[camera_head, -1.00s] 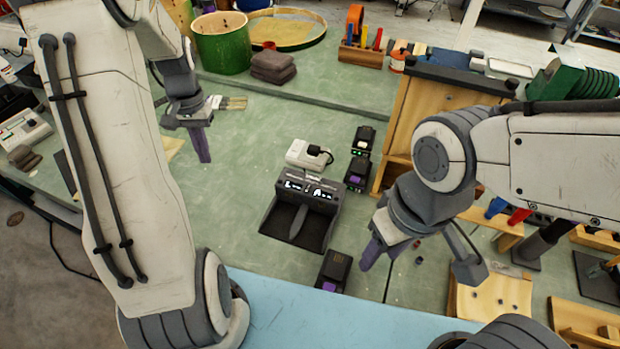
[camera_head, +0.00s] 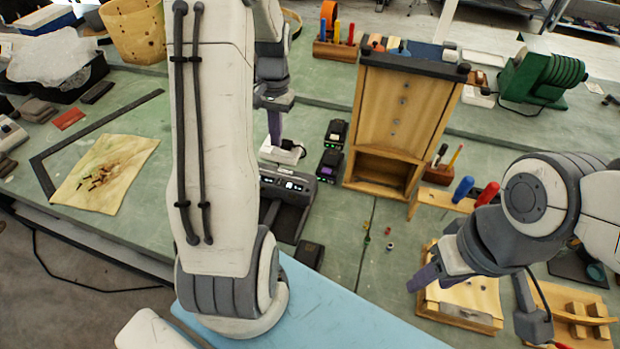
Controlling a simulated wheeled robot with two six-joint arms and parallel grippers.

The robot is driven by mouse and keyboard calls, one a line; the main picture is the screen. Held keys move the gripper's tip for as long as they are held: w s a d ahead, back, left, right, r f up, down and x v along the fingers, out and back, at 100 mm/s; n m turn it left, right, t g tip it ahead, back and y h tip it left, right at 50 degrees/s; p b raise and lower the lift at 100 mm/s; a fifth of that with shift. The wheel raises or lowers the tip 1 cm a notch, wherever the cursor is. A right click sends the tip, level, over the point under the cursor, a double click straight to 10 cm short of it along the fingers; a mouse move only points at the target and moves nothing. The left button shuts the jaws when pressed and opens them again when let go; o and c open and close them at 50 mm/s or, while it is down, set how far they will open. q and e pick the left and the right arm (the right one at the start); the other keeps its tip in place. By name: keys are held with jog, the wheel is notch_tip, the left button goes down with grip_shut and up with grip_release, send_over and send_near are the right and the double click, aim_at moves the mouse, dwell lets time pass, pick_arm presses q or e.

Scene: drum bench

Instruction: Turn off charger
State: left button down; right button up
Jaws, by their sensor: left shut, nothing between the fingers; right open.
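The black charger dock (camera_head: 286,207) sits on the green bench with its small display lit; my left arm hides part of its left side. Behind it lies a white socket box (camera_head: 270,154) with a black plug (camera_head: 289,145), partly hidden by my gripper. My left gripper (camera_head: 275,138) is shut and empty, pointing down with its purple fingertips at or just above the white box; I cannot tell whether they touch. My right gripper (camera_head: 425,280) is open and empty, to the right of the charger near the wooden pieces.
Two battery packs (camera_head: 336,133) (camera_head: 329,165) stand right of the white box, and another dark pack (camera_head: 309,254) lies in front of the charger. A wooden cabinet (camera_head: 405,105) stands at the right. Small loose parts (camera_head: 389,246) lie on otherwise clear bench between charger and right gripper.

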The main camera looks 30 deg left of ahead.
jog(key=shift+d, duration=0.1)
jog(key=o, duration=0.7)
pick_arm(q)
jog(key=p, duration=0.4)
send_near(280, 185)
jog(key=f, duration=0.4)
jog(key=s+f, duration=0.1)
jog(key=f, duration=0.1)
jog(key=shift+d, duration=0.15)
jog(key=shift+f, duration=0.35)
pick_arm(e)
notch_tip(280, 185, up, 4)
jog(key=shift+f, duration=0.1)
pick_arm(q)
jog(key=shift+f, duration=0.1)
